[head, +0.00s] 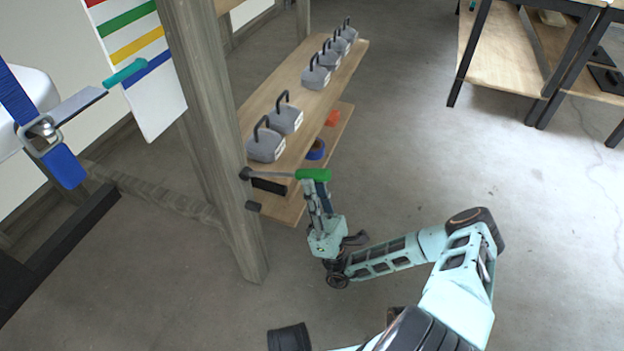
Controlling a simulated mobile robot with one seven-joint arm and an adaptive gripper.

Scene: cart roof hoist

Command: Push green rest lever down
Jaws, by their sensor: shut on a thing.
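The green rest lever (314,174) is a grey rod with a green grip at its right end. It runs roughly level from a dark pivot (245,174) on the wooden post. My gripper (314,186) reaches up to the green grip from below, with its fingers at the grip. It is shut on the grip; the exact finger contact is small and partly hidden.
The wooden post (205,110) stands left of my gripper. A shelf (262,99) behind holds several grey weights (265,146). A blue roll (316,150) lies on the lower shelf. A teal-gripped lever (125,73) and blue strap (62,165) are at left.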

